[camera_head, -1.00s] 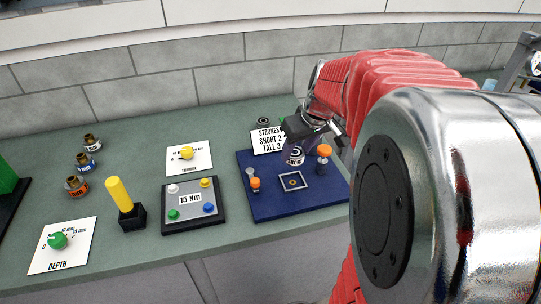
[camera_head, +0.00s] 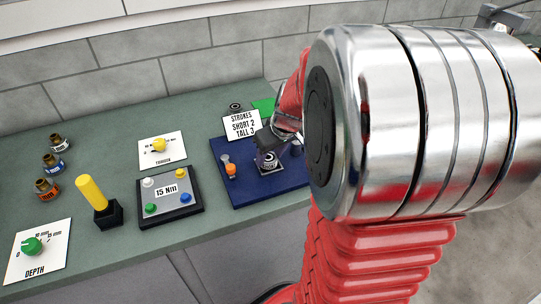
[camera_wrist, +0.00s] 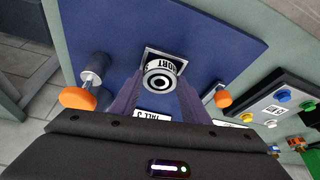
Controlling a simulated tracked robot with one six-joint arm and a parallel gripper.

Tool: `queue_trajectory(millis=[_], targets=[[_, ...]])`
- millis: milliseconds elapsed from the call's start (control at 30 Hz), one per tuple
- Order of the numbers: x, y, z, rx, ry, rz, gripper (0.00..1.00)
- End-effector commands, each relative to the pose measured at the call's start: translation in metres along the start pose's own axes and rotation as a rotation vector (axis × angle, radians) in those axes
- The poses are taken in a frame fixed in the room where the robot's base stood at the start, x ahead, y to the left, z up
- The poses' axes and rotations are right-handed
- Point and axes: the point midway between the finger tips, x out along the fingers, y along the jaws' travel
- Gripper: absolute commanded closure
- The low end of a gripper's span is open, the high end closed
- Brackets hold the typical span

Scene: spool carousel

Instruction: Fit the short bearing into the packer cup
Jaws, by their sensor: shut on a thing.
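The short bearing (camera_head: 268,163) is a dark and silver ring with a white label, at the square-outlined packer cup (camera_head: 257,177) on the blue base (camera_head: 240,198). The wrist view shows its label reading SHORT and its round bore end (camera_wrist: 160,82). The cup's square rim (camera_wrist: 149,49) shows around it there. My gripper (camera_head: 267,151) comes from above; in the wrist view its two purple fingers (camera_wrist: 160,92) are shut on the bearing. I cannot tell how deep the bearing sits; the cup's opening is hidden.
Orange-knobbed posts (camera_wrist: 78,97) stand either side of the cup, the other knob (camera_wrist: 223,99) nearer the button panel. A card (camera_head: 241,125) reads SHORT 2, TALL 3. The 15 Nm panel (camera_head: 170,192), yellow lever (camera_head: 92,193) and several brass parts (camera_head: 52,162) lie left.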

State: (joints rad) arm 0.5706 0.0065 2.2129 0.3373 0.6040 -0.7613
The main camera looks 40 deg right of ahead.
Motion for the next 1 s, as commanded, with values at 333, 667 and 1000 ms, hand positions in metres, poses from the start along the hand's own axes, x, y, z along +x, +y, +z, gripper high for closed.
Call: queue_trajectory(millis=[333, 667, 1000], targets=[[0.0048, 0.0007, 0.0018, 0.001, 0.002, 0.002, 0.94], [0.0066, 0.0007, 0.0029, 0.001, 0.001, 0.001, 0.42], [0.0049, 0.001, 0.0021, 0.001, 0.002, 0.002, 0.4]])
